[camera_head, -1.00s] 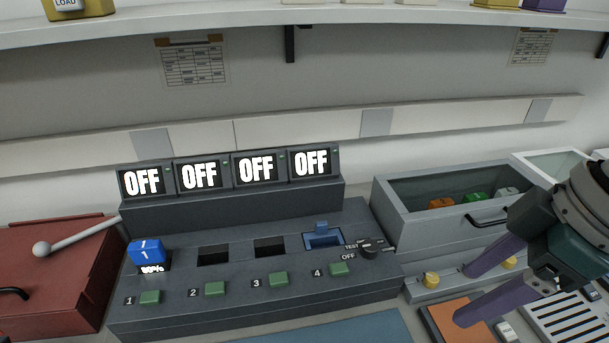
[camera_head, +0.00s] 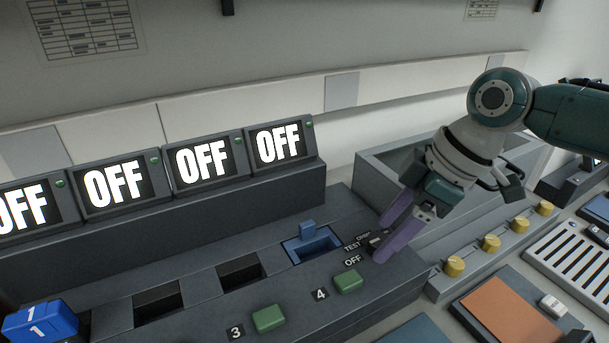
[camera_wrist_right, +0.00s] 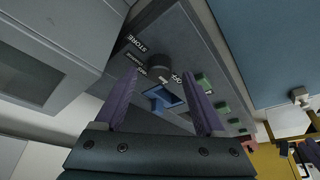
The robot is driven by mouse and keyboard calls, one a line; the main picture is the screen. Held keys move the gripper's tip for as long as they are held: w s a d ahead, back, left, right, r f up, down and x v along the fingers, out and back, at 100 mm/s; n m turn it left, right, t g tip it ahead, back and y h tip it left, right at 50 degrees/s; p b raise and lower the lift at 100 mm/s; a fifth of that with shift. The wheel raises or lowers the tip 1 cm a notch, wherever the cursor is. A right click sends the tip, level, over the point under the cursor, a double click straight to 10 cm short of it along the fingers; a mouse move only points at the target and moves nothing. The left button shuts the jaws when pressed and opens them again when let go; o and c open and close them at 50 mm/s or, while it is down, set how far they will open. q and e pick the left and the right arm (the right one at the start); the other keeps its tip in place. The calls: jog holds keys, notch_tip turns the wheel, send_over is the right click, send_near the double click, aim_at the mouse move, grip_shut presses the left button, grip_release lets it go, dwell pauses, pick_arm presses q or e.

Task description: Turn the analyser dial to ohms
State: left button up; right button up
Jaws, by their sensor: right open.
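The dial is a small black knob (camera_head: 375,240) at the right end of the dark analyser console (camera_head: 150,255). Labels reading TEST and OFF sit beside it. In the right wrist view the dial (camera_wrist_right: 158,62) shows between my fingertips, with OFF on one side and STORE on another. Where its pointer stands I cannot tell. My right gripper (camera_head: 383,241) is open, its purple fingers reaching down on either side of the dial; whether they touch it I cannot tell. The fingers hide part of the dial and its labels in the head view. My left gripper is not in view.
A blue slider block (camera_head: 310,240) and green buttons (camera_head: 348,281) lie left of the dial. Several screens (camera_head: 278,144) read OFF. A grey open bin (camera_head: 375,172) and yellow knobs (camera_head: 491,243) stand right. A blue numbered block (camera_head: 40,320) sits at left.

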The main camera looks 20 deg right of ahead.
jog(key=shift+w+a+f, duration=0.2)
jog(key=shift+f, duration=0.45)
grip_shut()
